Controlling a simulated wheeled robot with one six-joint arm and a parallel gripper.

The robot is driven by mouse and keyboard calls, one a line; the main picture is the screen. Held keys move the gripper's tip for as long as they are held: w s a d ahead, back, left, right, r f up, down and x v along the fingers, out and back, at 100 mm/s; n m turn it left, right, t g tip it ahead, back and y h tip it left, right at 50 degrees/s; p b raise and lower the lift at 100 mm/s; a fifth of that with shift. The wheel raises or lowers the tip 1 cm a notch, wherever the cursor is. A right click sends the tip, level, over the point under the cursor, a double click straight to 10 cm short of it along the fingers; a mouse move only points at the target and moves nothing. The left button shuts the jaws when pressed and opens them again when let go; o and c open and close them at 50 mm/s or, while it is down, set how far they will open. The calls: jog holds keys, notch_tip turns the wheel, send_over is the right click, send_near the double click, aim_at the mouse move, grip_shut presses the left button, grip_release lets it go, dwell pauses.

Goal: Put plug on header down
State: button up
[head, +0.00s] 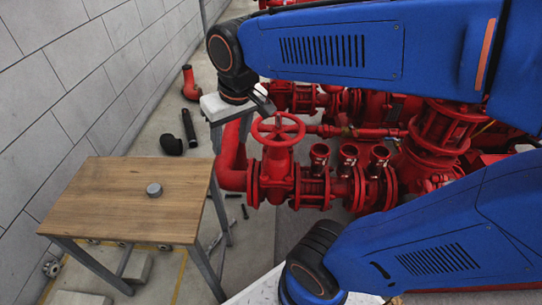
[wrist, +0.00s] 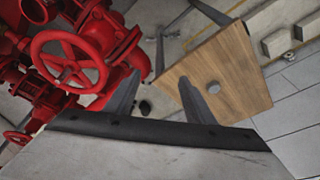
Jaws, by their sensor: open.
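A small grey round plug (head: 154,189) sits on the wooden table (head: 110,205) in the head view. It also shows in the wrist view as a grey disc (wrist: 214,87) on the tabletop. The red header (head: 340,188) with several upright open-topped stubs (head: 348,152) lies to the right of the table. My gripper (head: 264,98) is above and behind the red handwheel, away from the plug. In the wrist view my gripper (wrist: 158,92) has its two fingers spread apart with nothing between them.
A red handwheel valve (head: 277,130) stands between table and header, and also shows close by in the wrist view (wrist: 68,60). Black and red pipe pieces (head: 189,127) lie on the floor. A block wall (head: 70,80) runs along the left. The rest of the tabletop is clear.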

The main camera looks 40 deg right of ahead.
jog(key=s+d+f+t, duration=0.1)
jog(key=s+d+f, duration=0.2)
jog(key=s+d, duration=0.3)
jog(key=shift+s+m+t+h, duration=0.3)
jog(key=shift+s, duration=0.85)
jog(key=shift+d, duration=0.1)
jog(key=shift+o, duration=0.5)
dwell(1.0)
jog(key=w+a+r+n+g, duration=0.3)
jog(key=w+a+r+n, duration=0.3)
jog(key=w+a+n, duration=0.5)
jog(key=n+g+h, duration=0.2)
jog(key=n, duration=0.6)
send_over(154, 188)
jog(key=a, duration=0.1)
jog(key=f, duration=1.3)
jog(key=shift+s, duration=0.4)
jog(key=shift+w+d+f, duration=0.1)
jog(key=shift+w+f, duration=0.05)
jog(key=shift+f, duration=0.7)
jog(key=shift+w+d+f, duration=0.1)
jog(key=shift+d+f, duration=0.05)
jog(key=shift+f, duration=0.7)
jog(key=shift+w+d+f, duration=0.1)
jog(key=shift+w+f, duration=0.05)
jog(key=shift+f, duration=0.7)
